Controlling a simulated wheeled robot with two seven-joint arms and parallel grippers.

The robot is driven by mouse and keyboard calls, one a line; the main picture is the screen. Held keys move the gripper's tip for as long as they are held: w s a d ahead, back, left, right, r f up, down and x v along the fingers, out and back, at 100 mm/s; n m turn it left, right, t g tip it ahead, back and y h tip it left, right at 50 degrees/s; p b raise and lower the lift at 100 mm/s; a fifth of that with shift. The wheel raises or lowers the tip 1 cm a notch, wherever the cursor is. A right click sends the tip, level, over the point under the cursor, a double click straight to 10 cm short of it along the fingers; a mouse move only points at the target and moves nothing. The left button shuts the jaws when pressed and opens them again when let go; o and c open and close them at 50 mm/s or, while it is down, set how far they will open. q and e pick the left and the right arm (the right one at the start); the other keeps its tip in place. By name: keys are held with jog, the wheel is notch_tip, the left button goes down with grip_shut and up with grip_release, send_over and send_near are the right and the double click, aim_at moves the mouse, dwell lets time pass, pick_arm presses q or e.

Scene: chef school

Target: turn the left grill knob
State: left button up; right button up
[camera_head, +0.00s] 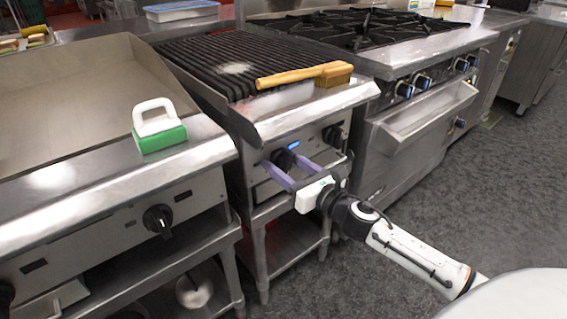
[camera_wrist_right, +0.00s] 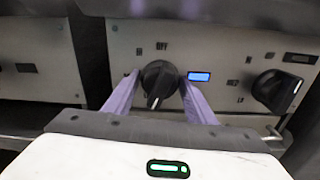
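The left grill knob (camera_head: 283,159) is a black round knob on the front panel of the charbroiler. In the right wrist view this knob (camera_wrist_right: 160,82) sits between two purple fingers, its pointer aimed down and slightly left, with an OFF mark above it. My right gripper (camera_head: 281,163) straddles the knob, one finger on each side. The fingers are spread about the knob's width or slightly more; contact is hard to make out. The right grill knob (camera_head: 333,135) is apart from the fingers and also shows in the wrist view (camera_wrist_right: 277,91). My left gripper is out of view.
A wooden-handled brush (camera_head: 293,77) lies on the grate above the panel. A green-and-white scrubber (camera_head: 158,127) stands on the griddle ledge at left. A small blue display (camera_wrist_right: 199,76) is lit beside the left knob. A stove (camera_head: 418,95) stands at right; open floor lies before it.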

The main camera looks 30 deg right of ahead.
jog(key=c, duration=0.6)
